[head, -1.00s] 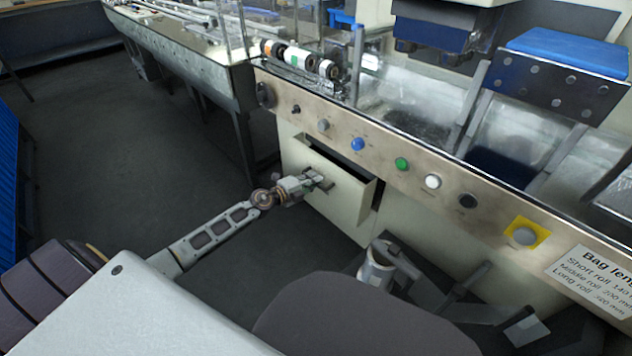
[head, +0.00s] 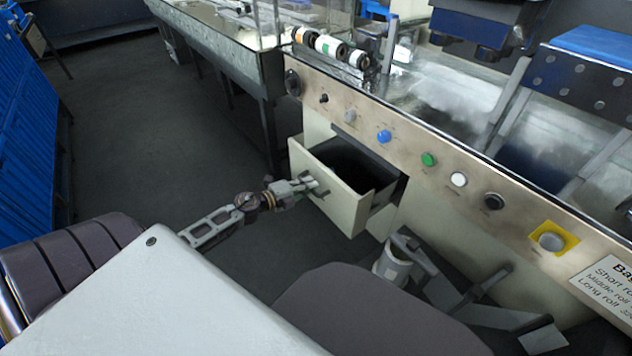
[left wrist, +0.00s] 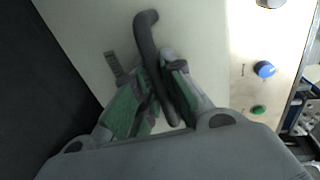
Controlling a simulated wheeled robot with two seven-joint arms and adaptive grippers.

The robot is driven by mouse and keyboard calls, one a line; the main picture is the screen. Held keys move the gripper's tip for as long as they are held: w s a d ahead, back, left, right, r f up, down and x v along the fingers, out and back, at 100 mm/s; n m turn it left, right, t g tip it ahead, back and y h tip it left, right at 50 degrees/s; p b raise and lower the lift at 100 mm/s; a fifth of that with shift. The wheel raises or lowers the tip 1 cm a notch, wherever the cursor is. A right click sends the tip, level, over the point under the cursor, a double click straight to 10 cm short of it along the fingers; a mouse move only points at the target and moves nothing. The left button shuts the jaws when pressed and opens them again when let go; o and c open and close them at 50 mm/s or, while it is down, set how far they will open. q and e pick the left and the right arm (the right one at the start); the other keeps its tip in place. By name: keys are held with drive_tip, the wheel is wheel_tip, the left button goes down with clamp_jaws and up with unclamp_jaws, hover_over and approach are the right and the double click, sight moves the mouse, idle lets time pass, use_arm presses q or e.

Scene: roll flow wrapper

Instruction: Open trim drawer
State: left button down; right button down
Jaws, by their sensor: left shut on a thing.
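The trim drawer (head: 338,203) is a cream box under the machine's control panel. In the head view it stands pulled out, and its dark inside shows from above. Its front face also fills much of the left wrist view (left wrist: 195,55). My left gripper (head: 312,187) is at the drawer front, shut on the dark bar handle (left wrist: 146,40), which passes between its green-padded fingers in the left wrist view.
The control panel (head: 405,150) with several coloured buttons runs above the drawer. Blue slatted panels (head: 30,150) are at the left. Dark floor is clear left of the drawer.

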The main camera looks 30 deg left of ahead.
use_arm(q)
drive_tip(key=v, duration=0.2)
drive_tip(key=f+v, duration=0.1)
drive_tip(key=v, duration=0.2)
drive_tip(key=shift+s, duration=0.15)
use_arm(e)
drive_tip(key=shift+d+r, duration=0.1)
drive_tip(key=shift+r, duration=0.5)
use_arm(q)
drive_tip(key=c, duration=1.5)
unclamp_jaws()
drive_tip(key=shift+s, duration=0.1)
drive_tip(key=shift+v, duration=5.9)
drive_tip(key=shift+a, duration=0.1)
